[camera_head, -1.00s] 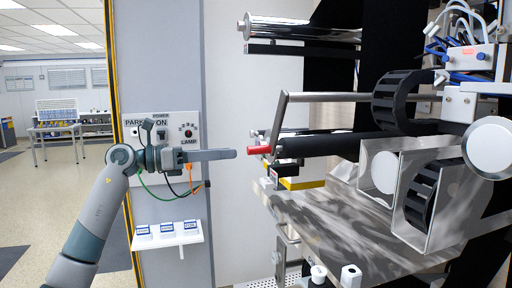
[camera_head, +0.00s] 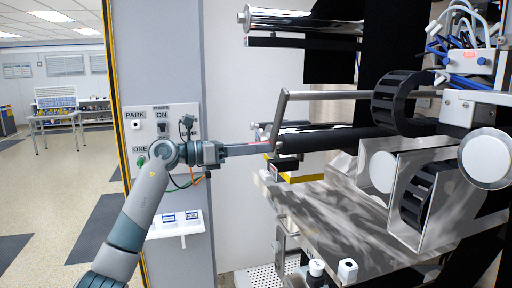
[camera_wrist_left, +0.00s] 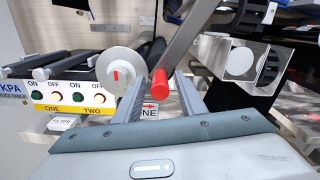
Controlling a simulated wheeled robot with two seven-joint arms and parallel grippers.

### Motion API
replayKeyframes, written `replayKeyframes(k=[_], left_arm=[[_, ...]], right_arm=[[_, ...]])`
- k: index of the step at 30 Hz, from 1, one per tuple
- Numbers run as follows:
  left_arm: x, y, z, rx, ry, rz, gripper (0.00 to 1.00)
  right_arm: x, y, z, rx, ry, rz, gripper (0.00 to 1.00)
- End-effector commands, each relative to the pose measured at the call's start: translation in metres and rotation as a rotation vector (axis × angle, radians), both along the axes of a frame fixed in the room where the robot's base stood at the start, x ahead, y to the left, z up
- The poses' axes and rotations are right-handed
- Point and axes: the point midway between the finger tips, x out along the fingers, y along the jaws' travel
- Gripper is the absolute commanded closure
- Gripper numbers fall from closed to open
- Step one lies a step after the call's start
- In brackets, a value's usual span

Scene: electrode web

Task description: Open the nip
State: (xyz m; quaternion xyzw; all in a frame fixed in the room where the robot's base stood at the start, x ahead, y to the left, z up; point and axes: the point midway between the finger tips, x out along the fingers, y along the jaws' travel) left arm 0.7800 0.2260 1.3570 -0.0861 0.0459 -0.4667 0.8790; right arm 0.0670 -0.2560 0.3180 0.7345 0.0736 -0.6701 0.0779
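The nip lever is a grey bar (camera_head: 279,115) that slants down to a red grip at the left end of the black roller (camera_head: 330,140). My left gripper (camera_head: 268,147) reaches in from the left at the grip, and its fingers hide most of the red in the head view. In the left wrist view the red grip (camera_wrist_left: 160,83) hangs below the lever's bar (camera_wrist_left: 184,40). It shows between the two spread fingers of the left gripper (camera_wrist_left: 163,88), with gaps on both sides. The gripper is open. My right gripper is not in view.
A control panel (camera_head: 148,122) with a POWER switch is on the grey column behind my arm, with a small white shelf (camera_head: 172,232) below. A metal plate (camera_head: 340,215) lies below the rollers. In the wrist view, a panel (camera_wrist_left: 75,97) holds ON and OFF buttons.

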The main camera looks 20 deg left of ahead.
Motion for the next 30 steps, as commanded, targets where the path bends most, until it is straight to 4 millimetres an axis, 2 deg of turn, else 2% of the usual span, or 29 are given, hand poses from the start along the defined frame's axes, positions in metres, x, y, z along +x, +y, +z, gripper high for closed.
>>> replayKeyframes(k=[2,7,18,30], left_arm=[[0.0,0.0,0.0,0.0,0.0,0.0,0.63],[0.0,0.0,0.0,0.0,0.0,0.0,1.0],[-0.001,0.0,-0.001,-0.011,0.017,0.001,1.0],[-0.012,-0.007,-0.009,-0.087,0.127,0.001,1.0]], right_arm=[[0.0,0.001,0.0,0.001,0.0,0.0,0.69],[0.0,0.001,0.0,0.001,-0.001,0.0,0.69],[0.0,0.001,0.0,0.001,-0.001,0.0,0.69],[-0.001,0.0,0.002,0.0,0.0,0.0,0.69]])
